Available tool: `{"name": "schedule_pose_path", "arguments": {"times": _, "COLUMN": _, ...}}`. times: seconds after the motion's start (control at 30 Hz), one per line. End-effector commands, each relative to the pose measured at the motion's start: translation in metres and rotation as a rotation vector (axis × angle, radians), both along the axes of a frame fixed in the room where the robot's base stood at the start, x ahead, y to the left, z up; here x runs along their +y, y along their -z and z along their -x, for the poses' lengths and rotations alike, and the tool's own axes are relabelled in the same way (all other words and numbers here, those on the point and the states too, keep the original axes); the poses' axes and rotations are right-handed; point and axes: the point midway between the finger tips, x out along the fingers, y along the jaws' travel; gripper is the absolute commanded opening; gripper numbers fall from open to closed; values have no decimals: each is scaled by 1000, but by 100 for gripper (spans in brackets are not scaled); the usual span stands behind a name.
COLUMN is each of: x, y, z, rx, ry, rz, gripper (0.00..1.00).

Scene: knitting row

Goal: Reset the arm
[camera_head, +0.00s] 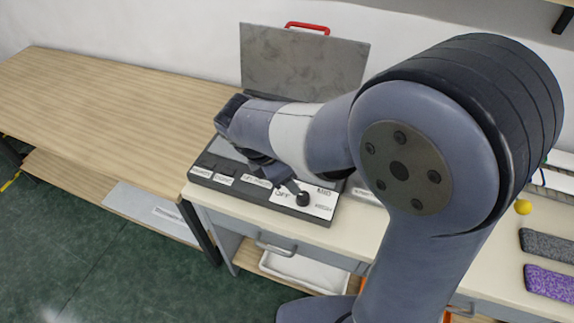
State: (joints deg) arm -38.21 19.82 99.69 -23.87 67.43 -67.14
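My arm fills the middle and right of the head view and reaches left over a panel box (228,187). The box has white labels, a dark round knob (303,199) and an upright grey plate (300,62) behind. My gripper (288,184) shows below the wrist, low over the box's front, just up and left of the knob. The forearm hides much of it, so I cannot tell whether it is open or shut, or whether it touches the knob.
A bare wooden table (110,105) stands left. A yellow ball (523,207), a grey pad (548,245) and a purple pad (549,282) lie right. A red handle (307,27) tops the plate.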

Motion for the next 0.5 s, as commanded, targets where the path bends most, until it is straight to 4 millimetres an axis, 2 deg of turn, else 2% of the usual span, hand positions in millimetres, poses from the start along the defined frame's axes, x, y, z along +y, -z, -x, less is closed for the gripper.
{"name": "schedule_pose_path", "arguments": {"times": 0.17, "x": -4, "y": 10, "z": -2, "rx": 2, "ry": 2, "rz": 2, "gripper": 54}}
{"name": "schedule_pose_path", "arguments": {"times": 0.5, "x": -26, "y": 66, "z": -12, "rx": 3, "ry": 3, "rz": 4, "gripper": 54}}
